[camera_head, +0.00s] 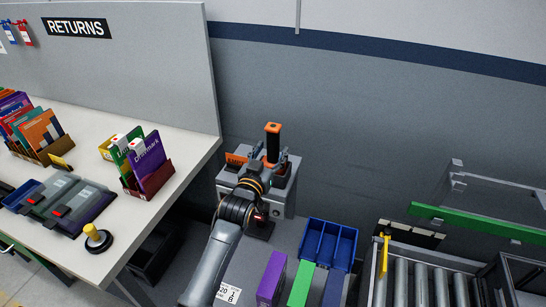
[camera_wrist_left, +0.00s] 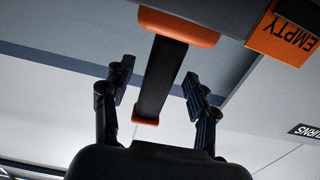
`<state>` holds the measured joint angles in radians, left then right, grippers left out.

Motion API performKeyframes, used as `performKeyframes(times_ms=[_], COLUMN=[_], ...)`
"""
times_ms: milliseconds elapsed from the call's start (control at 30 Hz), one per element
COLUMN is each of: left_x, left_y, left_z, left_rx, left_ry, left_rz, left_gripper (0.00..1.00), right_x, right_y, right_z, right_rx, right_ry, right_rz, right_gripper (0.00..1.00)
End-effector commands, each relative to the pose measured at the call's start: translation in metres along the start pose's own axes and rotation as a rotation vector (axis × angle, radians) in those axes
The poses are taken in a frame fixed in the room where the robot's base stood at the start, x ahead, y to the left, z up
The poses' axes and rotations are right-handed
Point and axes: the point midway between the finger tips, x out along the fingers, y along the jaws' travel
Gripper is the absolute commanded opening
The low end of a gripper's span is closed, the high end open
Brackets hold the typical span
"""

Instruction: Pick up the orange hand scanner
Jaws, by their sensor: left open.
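The orange hand scanner (camera_head: 273,141) stands upright at a grey charging stand (camera_head: 283,204) in the head view, with an orange top and a dark handle. In the left wrist view the scanner (camera_wrist_left: 163,78) shows as a dark handle with orange ends. My left gripper (camera_head: 264,170) is right at the scanner and hides its lower part in the head view. In the wrist view the open fingers (camera_wrist_left: 160,92) appear on both sides of the handle, with gaps on each side. I cannot tell the exact depth. My right gripper is out of view.
An orange EMPTY sign (camera_wrist_left: 287,35) is beside the scanner. A blue bin (camera_head: 328,243) and purple box (camera_head: 271,278) stand to the right. The returns table (camera_head: 190,150) with card holders is at left, a roller conveyor (camera_head: 420,287) at right.

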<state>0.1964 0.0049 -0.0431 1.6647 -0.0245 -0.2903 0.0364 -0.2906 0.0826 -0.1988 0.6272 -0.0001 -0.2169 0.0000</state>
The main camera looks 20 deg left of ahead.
Motion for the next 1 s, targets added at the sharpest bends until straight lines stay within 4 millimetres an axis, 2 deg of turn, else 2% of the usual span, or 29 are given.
performKeyframes(times_ms=[133,400,433,467,700,1000], left_x=[0.016,0.019,0.019,0.019,0.019,0.019], left_y=[0.0,0.0,0.0,0.0,0.0,0.0], left_z=[-0.002,0.0,0.0,0.0,0.0,-0.004], left_rx=[0.0,0.0,0.0,0.0,0.0,0.0], left_ry=[0.001,0.0,0.0,0.0,0.0,0.004], left_rz=[0.0,0.0,0.0,0.0,0.0,0.0], left_gripper=[0.58,0.58,0.56,0.5,0.01,0.0], right_x=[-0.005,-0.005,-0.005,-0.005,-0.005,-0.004], right_y=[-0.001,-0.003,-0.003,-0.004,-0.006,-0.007], right_z=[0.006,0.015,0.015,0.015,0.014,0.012], right_rx=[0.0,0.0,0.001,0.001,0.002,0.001], right_ry=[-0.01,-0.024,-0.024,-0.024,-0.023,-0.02], right_rz=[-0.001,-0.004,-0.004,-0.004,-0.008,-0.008], right_gripper=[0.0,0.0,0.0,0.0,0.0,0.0])
